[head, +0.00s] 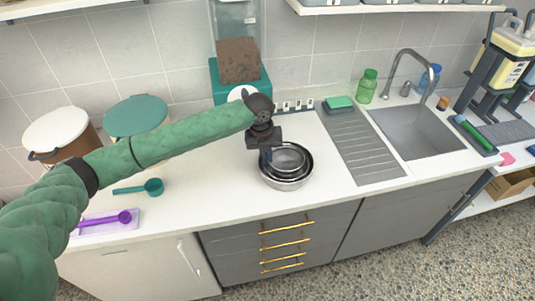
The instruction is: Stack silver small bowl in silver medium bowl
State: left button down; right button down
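Silver bowls sit nested on the white counter, left of the grooved drainboard. The inner, smaller silver bowl (290,154) lies inside a larger silver bowl (288,184), with a dark ring between their rims. I cannot tell whether the inner bowl rests on the bottom or hangs slightly above it. My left gripper (266,156) points down at the left rim of the inner bowl, its fingertips at or against that rim. Its finger gap is too small and dark to read. My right gripper is not in view.
A grey drainboard (360,150) and sink (420,132) lie to the right. A teal scoop (153,187) and a purple scoop (124,217) lie at the left. A teal dispenser (218,78) stands behind my arm. The counter between scoops and bowls is clear.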

pick_arm(q)
jog(key=shift+f, duration=0.25)
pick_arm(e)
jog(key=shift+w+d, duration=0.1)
pick_arm(q)
jog(key=c, duration=1.6)
grip_release()
jog(key=shift+c, duration=0.2)
jog(key=shift+r, duration=0.1)
